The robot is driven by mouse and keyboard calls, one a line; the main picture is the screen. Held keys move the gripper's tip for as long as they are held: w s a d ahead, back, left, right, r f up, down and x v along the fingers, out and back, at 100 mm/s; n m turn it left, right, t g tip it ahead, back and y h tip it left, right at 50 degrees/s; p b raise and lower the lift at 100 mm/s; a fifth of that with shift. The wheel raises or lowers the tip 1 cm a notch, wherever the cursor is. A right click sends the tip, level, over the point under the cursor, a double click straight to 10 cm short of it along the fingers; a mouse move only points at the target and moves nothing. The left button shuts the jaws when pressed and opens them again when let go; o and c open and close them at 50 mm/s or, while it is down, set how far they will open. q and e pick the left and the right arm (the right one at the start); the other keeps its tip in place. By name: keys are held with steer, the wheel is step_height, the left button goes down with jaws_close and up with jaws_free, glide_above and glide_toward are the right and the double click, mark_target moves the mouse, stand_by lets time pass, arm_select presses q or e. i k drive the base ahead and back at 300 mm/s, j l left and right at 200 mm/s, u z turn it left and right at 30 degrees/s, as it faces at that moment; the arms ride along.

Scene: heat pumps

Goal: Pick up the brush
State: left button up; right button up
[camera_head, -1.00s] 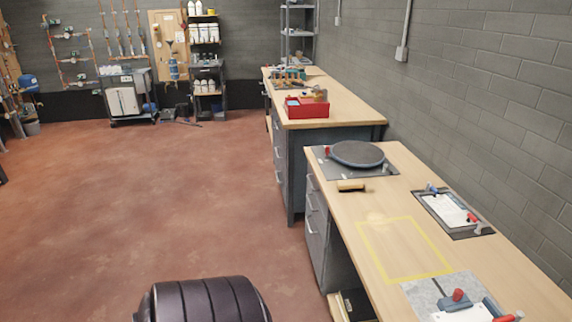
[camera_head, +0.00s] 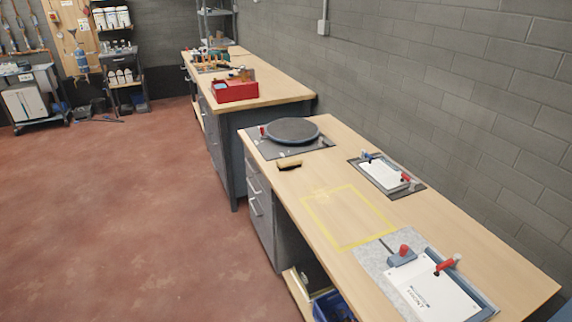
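A small brush (camera_head: 289,165) with a tan body and a dark edge lies on the near wooden workbench (camera_head: 330,178). It is close to the bench's left edge, just in front of the round dark turntable (camera_head: 293,130) on its grey mat. It lies apart from the turntable. Neither of my grippers shows in the head view.
A yellow taped rectangle (camera_head: 330,241) marks bare bench top. Clamped boards (camera_head: 384,173) and (camera_head: 436,290) lie right and near. A red bin (camera_head: 235,92) stands on the far bench. A blue bin (camera_head: 333,306) sits below. The floor (camera_head: 130,210) at left is open.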

mark_target(282, 163)
steer(key=i+j+z, duration=0.15)
steer(key=z, duration=0.2)
steer(key=i+j+z, duration=0.15)
steer(key=z, duration=0.25)
steer(key=i+j+z, duration=0.1)
steer(key=z, duration=0.25)
steer(key=j, duration=0.1)
